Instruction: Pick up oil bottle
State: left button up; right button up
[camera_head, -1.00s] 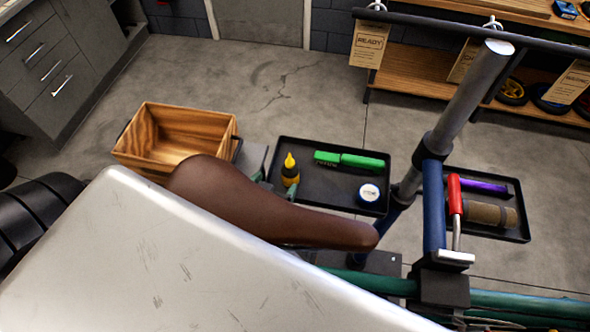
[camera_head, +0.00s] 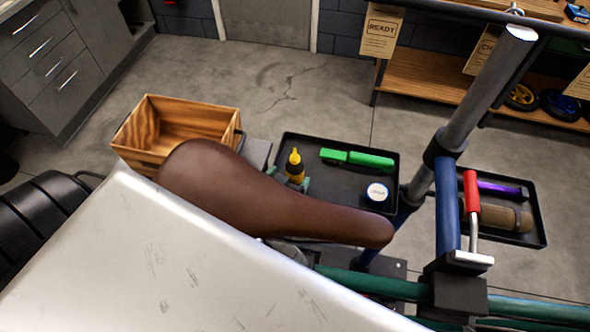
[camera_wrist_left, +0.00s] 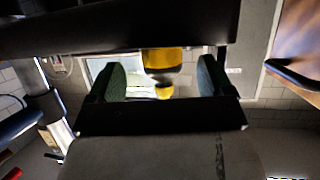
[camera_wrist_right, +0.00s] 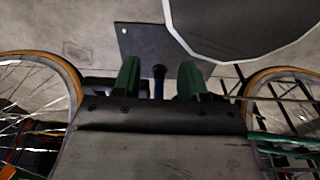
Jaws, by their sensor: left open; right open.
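The oil bottle (camera_head: 294,168) is small and yellow and black with a pointed yellow tip. It stands upright at the left end of the left black tray (camera_head: 327,206). My left gripper (camera_head: 287,178) is at the bottle, partly hidden behind the brown saddle. In the left wrist view the bottle (camera_wrist_left: 163,62) appears between the two open green fingers (camera_wrist_left: 160,82), with a gap on each side. My right gripper is not visible in the head view. In the right wrist view its green fingers (camera_wrist_right: 159,82) are open, with a dark blue post showing between them.
The brown saddle (camera_head: 250,197) is in front of the bottle. The tray also holds a green tool (camera_head: 357,159) and a round white-lidded tin (camera_head: 377,192). A wooden crate (camera_head: 190,122) stands left. The blue stand post (camera_head: 447,205) and a second tray (camera_head: 525,234) are right.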

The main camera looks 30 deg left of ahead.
aim_at(291, 174)
pick_arm(q)
jog(key=shift+w, duration=0.45)
jog(key=p+x, duration=0.1)
jog(key=x, duration=0.2)
jog(key=shift+w+a, duration=0.1)
jog(key=shift+a, duration=0.05)
jog(key=shift+w+f, duration=0.2)
jog(key=shift+w, duration=0.15)
jog(key=shift+s, duration=0.1)
jog(key=shift+c, duration=1)
jog(key=c, duration=0.8)
jog(key=shift+c, duration=0.2)
jog(key=shift+r, duration=0.15)
